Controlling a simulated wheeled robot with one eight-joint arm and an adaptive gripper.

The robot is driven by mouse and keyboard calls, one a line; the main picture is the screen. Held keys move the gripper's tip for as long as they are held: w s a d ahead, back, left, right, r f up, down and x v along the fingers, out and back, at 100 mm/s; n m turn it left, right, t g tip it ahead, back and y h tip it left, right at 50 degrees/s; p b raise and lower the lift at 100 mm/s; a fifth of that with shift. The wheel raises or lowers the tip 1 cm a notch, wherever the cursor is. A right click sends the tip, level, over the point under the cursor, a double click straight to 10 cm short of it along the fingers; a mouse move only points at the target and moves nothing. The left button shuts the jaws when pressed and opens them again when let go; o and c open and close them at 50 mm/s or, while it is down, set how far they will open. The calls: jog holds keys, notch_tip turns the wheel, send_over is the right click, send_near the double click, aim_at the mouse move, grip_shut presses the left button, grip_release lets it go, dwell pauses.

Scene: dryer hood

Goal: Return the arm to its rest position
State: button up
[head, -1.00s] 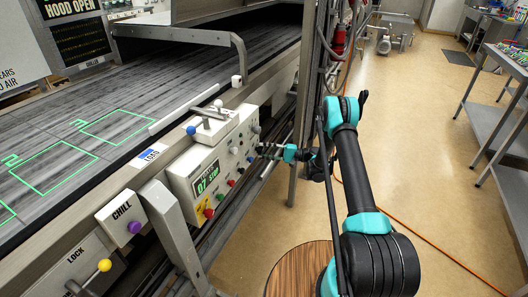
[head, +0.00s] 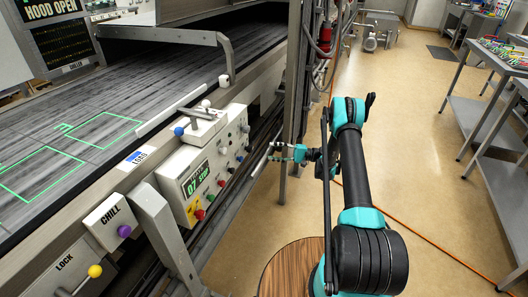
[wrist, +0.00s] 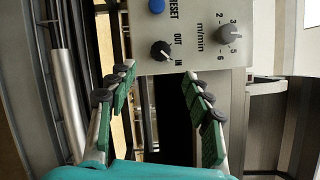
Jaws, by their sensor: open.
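My arm, black with teal joints, stands right of the conveyor in the head view. It is bent, with the forearm reaching left toward the machine. My gripper (head: 277,151) is open and empty, just right of the grey control box (head: 186,176) and apart from it. In the wrist view, the green-padded fingers of my gripper (wrist: 158,76) are spread. Beyond them is the control box (wrist: 200,55) with a blue RESET button, an OUT/IN knob (wrist: 162,50) and a m/min knob (wrist: 228,32).
The conveyor belt (head: 75,130) with green outlines lies left. A CHILL box (head: 112,222) and a yellow-knobbed LOCK lever (head: 95,271) are at the lower left. A metal post (head: 295,80) stands behind my gripper. Grey tables (head: 480,120) stand right, with open floor between.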

jog(key=shift+d+f, duration=0.1)
jog(key=shift+d, duration=0.9)
notch_tip(320, 180, up, 9)
jog(key=s+a+t+h, duration=0.1)
jog(key=h, duration=0.3)
jog(key=s+d+r+t+h, duration=0.1)
jog(key=s+d+r+h, duration=0.1)
jog(key=s+r+h, duration=0.55)
jog(key=s+d+n+t+h, duration=0.1)
jog(key=s+d+h, duration=0.3)
jog(key=s, duration=1.1)
jog(key=s+d+f+n+t+h, duration=0.1)
jog(key=s+d+h, duration=0.2)
jog(key=s+d, duration=0.8)
jog(key=s, duration=0.4)
jog(key=shift+s+f+n+t+h, duration=0.25)
jog(key=shift+s+n+t+h, duration=0.05)
jog(key=shift+s+t+h, duration=0.1)
jog(key=shift+w+d, duration=0.1)
